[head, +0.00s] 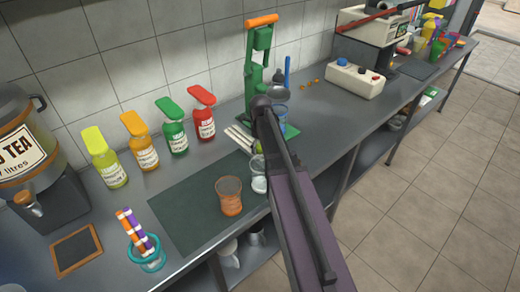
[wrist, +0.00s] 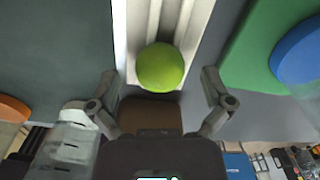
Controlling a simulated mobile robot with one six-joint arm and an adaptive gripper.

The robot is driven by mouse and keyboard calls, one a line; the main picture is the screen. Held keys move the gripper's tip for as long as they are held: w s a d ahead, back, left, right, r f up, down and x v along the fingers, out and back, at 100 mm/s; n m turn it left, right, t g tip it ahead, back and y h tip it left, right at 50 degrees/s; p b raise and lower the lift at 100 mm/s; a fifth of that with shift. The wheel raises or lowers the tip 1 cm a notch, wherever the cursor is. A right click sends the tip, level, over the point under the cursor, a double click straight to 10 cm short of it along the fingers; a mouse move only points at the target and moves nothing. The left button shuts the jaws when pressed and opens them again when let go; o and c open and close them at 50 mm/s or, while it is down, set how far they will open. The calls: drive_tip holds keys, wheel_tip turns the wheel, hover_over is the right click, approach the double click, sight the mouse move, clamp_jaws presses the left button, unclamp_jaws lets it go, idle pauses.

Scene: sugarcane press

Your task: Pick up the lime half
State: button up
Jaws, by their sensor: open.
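The lime half (wrist: 160,67) is a round green dome in the wrist view, resting on a pale grooved tray (wrist: 133,30). My gripper (wrist: 158,76) is open, with one finger to the left and one to the right of the lime half. Both fingers look apart from it, and nothing is held.
A green press (head: 258,70) stands behind, with a blue cup (wrist: 300,50) on its green base (wrist: 245,50). An orange cup (head: 229,196) stands on the dark mat (head: 185,215). Bottles (head: 140,140) line the wall. A teal holder (head: 147,258) with striped sticks is at front left.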

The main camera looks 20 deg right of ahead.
drive_tip(key=c, duration=1)
drive_tip(key=shift+o, duration=0.2)
drive_tip(key=shift+r, duration=0.15)
wheel_tip(320, 180, up, 10)
drive_tip(key=p, duration=1)
